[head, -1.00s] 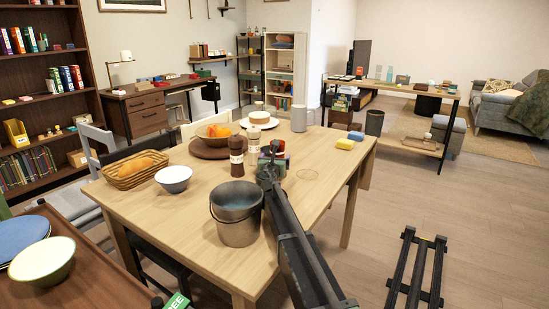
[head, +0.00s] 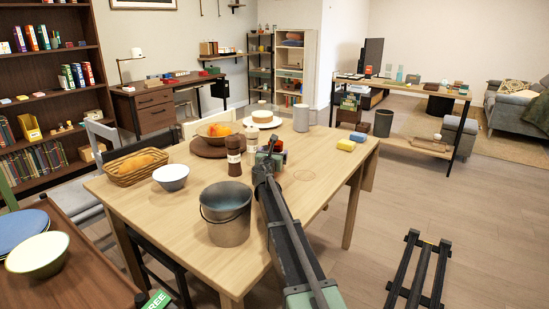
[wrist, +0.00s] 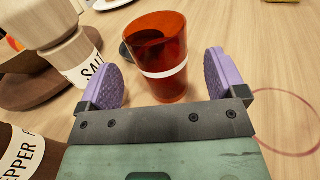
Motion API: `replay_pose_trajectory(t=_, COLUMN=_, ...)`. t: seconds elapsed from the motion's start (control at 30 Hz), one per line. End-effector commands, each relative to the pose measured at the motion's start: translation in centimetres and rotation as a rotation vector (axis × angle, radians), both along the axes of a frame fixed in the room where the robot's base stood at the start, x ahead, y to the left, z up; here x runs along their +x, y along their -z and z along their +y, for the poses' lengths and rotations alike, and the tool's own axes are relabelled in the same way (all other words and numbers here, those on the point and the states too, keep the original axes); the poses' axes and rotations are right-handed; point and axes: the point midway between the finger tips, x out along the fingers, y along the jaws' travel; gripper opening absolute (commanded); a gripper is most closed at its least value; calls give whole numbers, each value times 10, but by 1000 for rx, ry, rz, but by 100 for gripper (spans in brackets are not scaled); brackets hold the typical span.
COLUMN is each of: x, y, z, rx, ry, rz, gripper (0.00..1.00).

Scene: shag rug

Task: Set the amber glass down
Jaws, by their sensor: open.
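The amber glass (wrist: 166,92), with a white band, stands upright on the wooden table in the wrist view. My gripper (wrist: 162,68) has its purple fingers spread on either side of it, with a visible gap at each side. The glass is above and ahead of the gripper's palm in the picture. In the head view my gripper (head: 271,157) is low over the table beside the brown pepper mill (head: 234,160); the glass is hard to make out there.
The salt mill (wrist: 68,50) stands close to the left finger. A reddish ring (wrist: 285,122) marks the table at right. A metal bucket (head: 226,222), white bowl (head: 171,177) and bread basket (head: 137,168) stand nearer left. Yellow and blue blocks (head: 350,142) lie right.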

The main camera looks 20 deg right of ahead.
Motion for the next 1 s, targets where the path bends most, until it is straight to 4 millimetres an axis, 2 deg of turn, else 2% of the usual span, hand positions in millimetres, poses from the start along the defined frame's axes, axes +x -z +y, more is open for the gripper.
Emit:
replay_pose_trajectory(t=0.3, x=42, y=0, z=-30, rx=0, ry=1, rz=0, gripper=90)
replay_pose_trajectory(t=0.53, x=42, y=0, z=-31, rx=0, ry=0, rz=0, gripper=88)
replay_pose_trajectory(t=0.9, x=42, y=0, z=-31, rx=0, ry=0, rz=0, gripper=32)
replay_pose_trajectory(t=1.0, x=42, y=0, z=-31, rx=0, ry=0, rz=0, gripper=27)
